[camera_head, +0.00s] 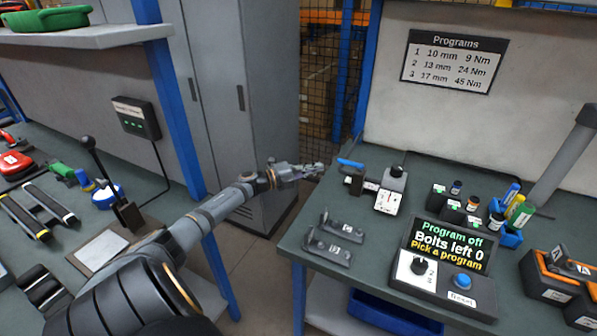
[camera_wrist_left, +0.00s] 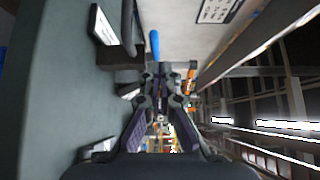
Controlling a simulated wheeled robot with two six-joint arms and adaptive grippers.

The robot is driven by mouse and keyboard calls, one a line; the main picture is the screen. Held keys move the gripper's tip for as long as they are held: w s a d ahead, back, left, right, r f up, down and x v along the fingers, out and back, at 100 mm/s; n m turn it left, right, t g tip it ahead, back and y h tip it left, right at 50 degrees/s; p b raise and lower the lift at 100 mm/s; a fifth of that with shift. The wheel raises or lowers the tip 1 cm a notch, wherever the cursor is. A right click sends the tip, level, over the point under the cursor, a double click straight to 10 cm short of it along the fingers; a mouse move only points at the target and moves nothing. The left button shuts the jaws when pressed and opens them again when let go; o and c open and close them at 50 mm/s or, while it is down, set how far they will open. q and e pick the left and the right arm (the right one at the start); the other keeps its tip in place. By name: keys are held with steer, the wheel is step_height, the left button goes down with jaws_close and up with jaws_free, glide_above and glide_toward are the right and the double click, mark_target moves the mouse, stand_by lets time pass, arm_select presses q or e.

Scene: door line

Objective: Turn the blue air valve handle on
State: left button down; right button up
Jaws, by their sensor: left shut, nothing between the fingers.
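The blue air valve handle (camera_head: 350,163) sticks out to the left from a dark valve block (camera_head: 354,183) near the back left of the right-hand bench. It also shows in the left wrist view (camera_wrist_left: 154,43), just beyond my fingertips. My left gripper (camera_head: 320,168) is shut and empty. Its tip is just left of the handle's free end, at about its height in the head view. The left wrist view shows the closed fingers (camera_wrist_left: 163,72) close to the handle; whether they touch it I cannot tell. My right gripper is not in view.
A white gauge box (camera_head: 388,201) stands right of the valve block. Dark brackets (camera_head: 328,250) lie on the bench (camera_head: 378,257) in front. A control box (camera_head: 440,285) reads "Program off". A grey cabinet (camera_head: 238,95) stands behind my left arm, with a floor gap between benches.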

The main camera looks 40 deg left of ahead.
arm_select(q)
steer(key=a, duration=0.1)
steer(key=s+a, duration=0.1)
steer(key=a, duration=0.1)
steer(key=s+a, duration=0.1)
steer(key=shift+a+f+b, duration=0.3)
steer(key=shift+a+b, duration=0.05)
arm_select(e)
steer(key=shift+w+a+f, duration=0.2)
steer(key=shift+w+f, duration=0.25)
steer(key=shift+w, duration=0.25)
